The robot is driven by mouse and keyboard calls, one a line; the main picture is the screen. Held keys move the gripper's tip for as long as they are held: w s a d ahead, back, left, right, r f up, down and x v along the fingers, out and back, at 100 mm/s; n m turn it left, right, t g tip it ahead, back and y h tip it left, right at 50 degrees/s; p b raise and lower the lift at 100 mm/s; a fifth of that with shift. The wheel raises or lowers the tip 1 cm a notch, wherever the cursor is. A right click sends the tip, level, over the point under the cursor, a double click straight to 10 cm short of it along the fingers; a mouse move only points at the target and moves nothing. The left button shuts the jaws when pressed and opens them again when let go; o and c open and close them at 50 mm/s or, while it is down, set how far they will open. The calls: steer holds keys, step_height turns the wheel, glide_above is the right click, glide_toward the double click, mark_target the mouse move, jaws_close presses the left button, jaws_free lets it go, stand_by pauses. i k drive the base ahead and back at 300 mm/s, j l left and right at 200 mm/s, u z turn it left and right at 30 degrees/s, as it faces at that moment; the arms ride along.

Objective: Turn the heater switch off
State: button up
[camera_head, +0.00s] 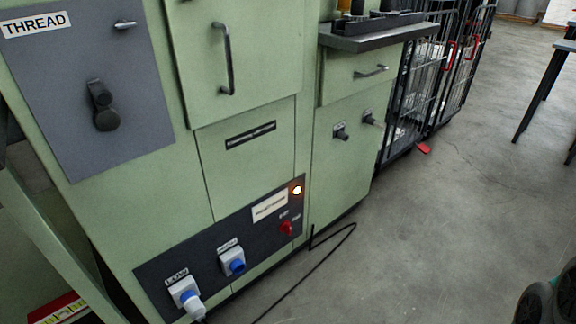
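A small red switch (286,228) sits at the right end of a dark panel (205,262) low on the green machine. Small labels beside it are too blurred to read, so its position cannot be told. A round lamp (296,190) above it glows warm white. A white label plate (270,206) left of the lamp is also too blurred to read.
Two blue-and-white sockets (232,262) share the panel; the left one has a plug in it. A black cable (305,272) lies on the floor before the machine. Black wire cages (425,85) stand beyond. The concrete floor (430,220) at right is mostly clear.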

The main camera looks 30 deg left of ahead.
mark_target(286, 227)
steer(key=u, duration=1.45)
